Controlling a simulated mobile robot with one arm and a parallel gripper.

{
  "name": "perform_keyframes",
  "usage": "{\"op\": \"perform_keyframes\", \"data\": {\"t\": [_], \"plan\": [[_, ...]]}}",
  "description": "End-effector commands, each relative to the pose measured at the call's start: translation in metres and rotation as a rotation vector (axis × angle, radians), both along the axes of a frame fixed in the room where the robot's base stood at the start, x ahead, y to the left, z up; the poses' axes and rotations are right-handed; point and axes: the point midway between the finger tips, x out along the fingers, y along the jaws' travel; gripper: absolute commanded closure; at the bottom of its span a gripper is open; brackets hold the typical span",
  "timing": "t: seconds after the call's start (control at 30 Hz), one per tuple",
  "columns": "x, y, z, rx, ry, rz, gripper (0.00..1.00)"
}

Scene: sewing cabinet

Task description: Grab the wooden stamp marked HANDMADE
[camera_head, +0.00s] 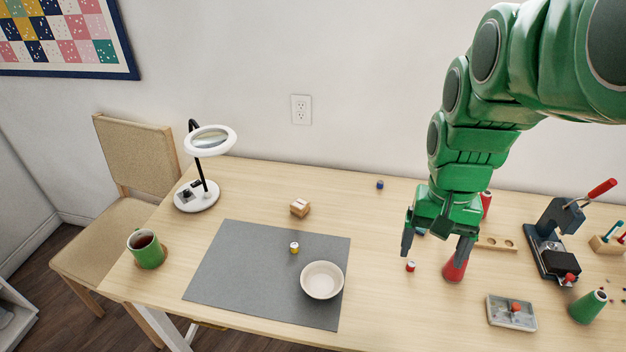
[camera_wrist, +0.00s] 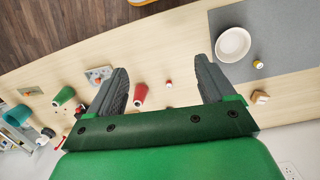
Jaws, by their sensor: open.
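A small light wooden block (camera_head: 300,207) with a pale band on top sits on the table behind the grey mat. It also shows at the right of the wrist view (camera_wrist: 260,97). It may be the stamp, but no HANDMADE marking is legible. My gripper (camera_head: 435,246) is open and empty, pointing down above the table to the right of the block. In the wrist view, my gripper's fingers (camera_wrist: 160,72) are spread wide, with the block outside them to the right.
A small red-and-white spool (camera_head: 410,266) and a red cone (camera_head: 455,268) stand near my gripper. The grey mat (camera_head: 230,265) holds a white bowl (camera_head: 322,280) and a yellow spool (camera_head: 294,248). A magnifier lamp (camera_head: 198,198) and green mug (camera_head: 146,250) are left. A press (camera_head: 553,245) stands right.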

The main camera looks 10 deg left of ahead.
Motion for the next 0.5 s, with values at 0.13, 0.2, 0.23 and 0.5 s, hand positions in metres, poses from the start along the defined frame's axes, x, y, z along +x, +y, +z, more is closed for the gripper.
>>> {"op": "perform_keyframes", "data": {"t": [0.13, 0.2, 0.23, 0.5], "plan": [[0.037, 0.013, -0.003, -0.006, -0.008, -0.020, 0.17], [0.053, 0.019, -0.005, -0.010, -0.012, -0.032, 0.17], [0.060, 0.022, -0.006, -0.012, -0.012, -0.036, 0.17], [0.122, 0.051, -0.018, -0.021, -0.031, -0.076, 0.17]]}}
